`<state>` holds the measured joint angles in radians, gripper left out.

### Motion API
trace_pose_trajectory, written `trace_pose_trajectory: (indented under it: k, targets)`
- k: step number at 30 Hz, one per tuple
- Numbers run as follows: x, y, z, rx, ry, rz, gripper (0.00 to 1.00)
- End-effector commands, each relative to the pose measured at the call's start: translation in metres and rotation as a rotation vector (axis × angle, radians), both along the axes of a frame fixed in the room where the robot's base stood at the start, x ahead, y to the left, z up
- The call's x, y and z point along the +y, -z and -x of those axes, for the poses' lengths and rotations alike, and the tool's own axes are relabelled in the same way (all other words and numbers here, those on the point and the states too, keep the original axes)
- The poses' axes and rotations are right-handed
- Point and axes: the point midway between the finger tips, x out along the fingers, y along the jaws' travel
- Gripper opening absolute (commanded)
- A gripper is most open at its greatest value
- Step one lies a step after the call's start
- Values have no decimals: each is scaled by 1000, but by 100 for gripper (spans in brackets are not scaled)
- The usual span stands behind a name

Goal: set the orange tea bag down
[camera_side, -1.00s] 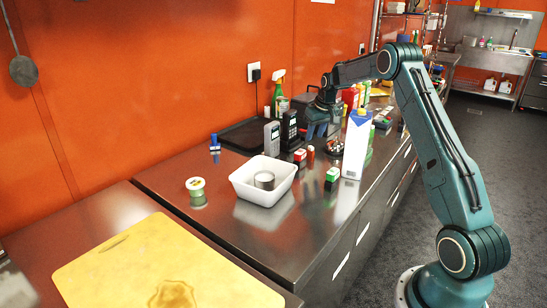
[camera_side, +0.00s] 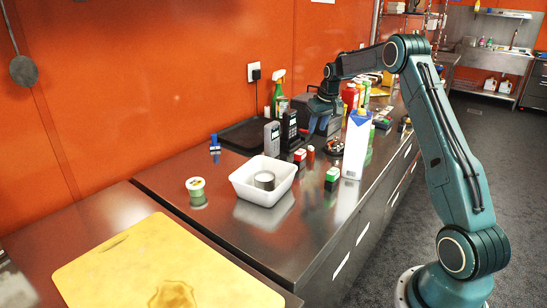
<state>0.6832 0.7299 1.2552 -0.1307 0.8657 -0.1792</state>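My gripper (camera_side: 318,127) points down over the far part of the steel counter, behind the white and blue carton and close to the black handset. It is small here, and its fingertips run into the dark objects behind them, so I cannot tell whether it is open or shut. I cannot make out the orange tea bag in this view; anything between the fingers is too small to see.
A white and blue carton (camera_side: 356,144) stands near the counter's front edge. A black handset (camera_side: 289,130), a grey device (camera_side: 271,138) and small coloured boxes crowd around. A white bowl (camera_side: 247,188) holds a round tin (camera_side: 264,180).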

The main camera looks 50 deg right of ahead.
Motion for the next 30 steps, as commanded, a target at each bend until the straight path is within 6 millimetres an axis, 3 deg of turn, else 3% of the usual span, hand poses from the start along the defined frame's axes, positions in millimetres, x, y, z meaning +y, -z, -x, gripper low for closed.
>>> trace_pose_trajectory:
  k: [7,14,21,30]
  targets:
    - [26,-24,1,-10,-22,8,35]
    - [83,-70,11,-27,-64,20,35]
    - [152,-114,39,-50,-117,31,35]
    - [230,-150,91,-80,-182,42,35]
